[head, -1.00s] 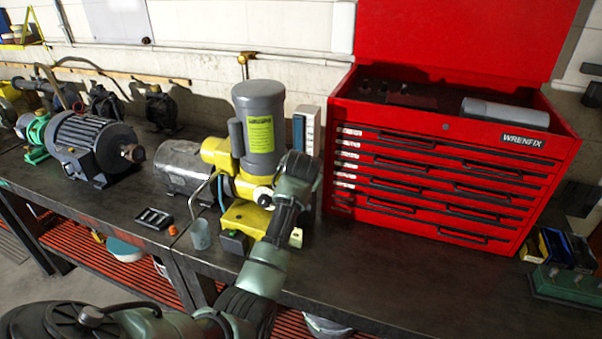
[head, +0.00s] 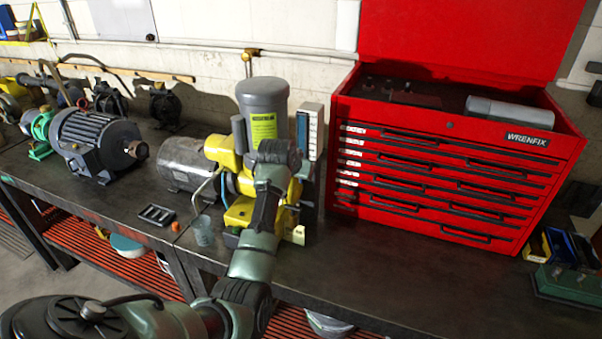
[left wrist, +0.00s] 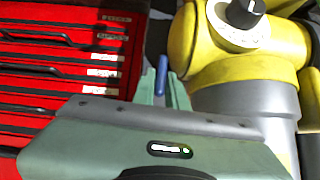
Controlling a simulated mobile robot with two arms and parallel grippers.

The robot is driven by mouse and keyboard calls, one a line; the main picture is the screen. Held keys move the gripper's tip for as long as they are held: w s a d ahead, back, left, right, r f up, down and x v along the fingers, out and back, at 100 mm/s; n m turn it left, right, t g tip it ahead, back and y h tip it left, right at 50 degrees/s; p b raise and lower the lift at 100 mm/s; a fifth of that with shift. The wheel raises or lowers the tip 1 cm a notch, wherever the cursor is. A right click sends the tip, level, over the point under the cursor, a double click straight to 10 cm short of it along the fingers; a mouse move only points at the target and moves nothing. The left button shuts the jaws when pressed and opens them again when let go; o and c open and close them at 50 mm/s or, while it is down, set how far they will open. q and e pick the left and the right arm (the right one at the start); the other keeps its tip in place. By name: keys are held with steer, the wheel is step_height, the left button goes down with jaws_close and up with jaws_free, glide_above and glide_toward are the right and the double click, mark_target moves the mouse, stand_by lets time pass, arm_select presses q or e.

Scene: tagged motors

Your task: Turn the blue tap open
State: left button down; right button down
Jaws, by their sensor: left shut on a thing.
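The blue tap (left wrist: 161,66) shows in the left wrist view as a narrow blue lever, standing beside the yellow pump body (left wrist: 197,62). My left gripper (left wrist: 161,86) has its two green fingers on either side of the lever and is shut on it. In the head view my left arm reaches up in front of the yellow pump with the grey cylinder (head: 263,107). My wrist hides the gripper and the tap there. How far the tap is turned cannot be told. My right gripper is not in view.
A red tool chest (head: 440,185) stands right of the pump. A clear cup (head: 203,232) and a black tray (head: 156,215) sit on the bench left of my arm. A dark motor (head: 97,140) stands further left. The bench front right of my arm is clear.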

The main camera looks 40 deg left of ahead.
arm_select(q)
steer(key=shift+f, duration=0.1)
steer(key=c, duration=1.4)
jaws_free()
steer(key=shift+c, duration=0.2)
steer(key=b+v, duration=0.2)
steer(key=v, duration=0.5)
steer(key=shift+s+r+b, duration=0.25)
steer(key=shift+b, duration=0.05)
